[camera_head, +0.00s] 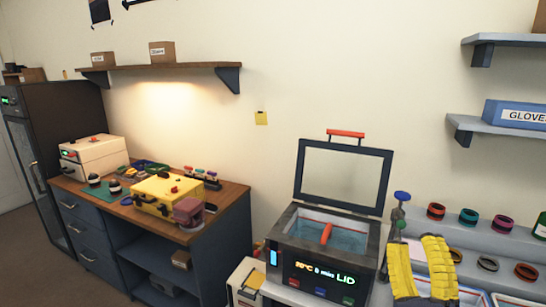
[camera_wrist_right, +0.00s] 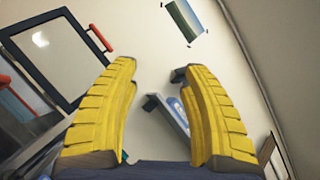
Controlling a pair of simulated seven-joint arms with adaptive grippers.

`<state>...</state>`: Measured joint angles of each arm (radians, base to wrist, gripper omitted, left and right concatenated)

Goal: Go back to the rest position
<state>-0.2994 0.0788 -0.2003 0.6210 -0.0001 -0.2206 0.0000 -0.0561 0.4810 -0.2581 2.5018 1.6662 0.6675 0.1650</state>
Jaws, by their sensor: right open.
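My right gripper (camera_head: 414,243) shows at the lower right of the head view, in front of the shelf unit and just right of the bath machine. Its two yellow ribbed fingers are spread apart with nothing between them. In the right wrist view the same gripper (camera_wrist_right: 160,68) is open and empty, with the wall and a shelf behind it. My left gripper is in neither view.
The bath machine (camera_head: 323,280) stands close by, its lid (camera_head: 342,175) raised and a red-orange bar inside. Stepped shelves with colored rings (camera_head: 469,216) lie right of the gripper. A wooden-topped bench (camera_head: 225,198) with a yellow case (camera_head: 165,192) stands left.

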